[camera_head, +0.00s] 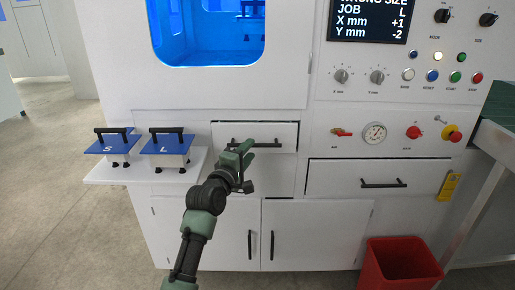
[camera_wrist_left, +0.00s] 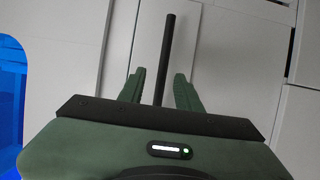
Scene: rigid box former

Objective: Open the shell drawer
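Two white drawers show in the head view: an upper middle one (camera_head: 225,130) and a lower right one (camera_head: 330,178); neither bears a readable shell label. The upper drawer has a black bar handle (camera_head: 268,141), partly hidden by my left gripper (camera_head: 243,148), which is at its left part. In the left wrist view the handle (camera_wrist_left: 167,50) runs between the two green fingers of my left gripper (camera_wrist_left: 160,90), with gaps on both sides. The gripper is open around the bar. The drawer looks shut or nearly so. My right gripper is not in view.
Left of the drawer, a white shelf (camera_head: 128,180) carries blue-topped blocks marked S (camera_head: 108,148) and L (camera_head: 165,148). Cupboard doors (camera_head: 318,235) lie below. A red bin (camera_head: 400,265) stands front right, near a table (camera_head: 495,130). The screen (camera_head: 372,20) reads WRONG SIZE, JOB L.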

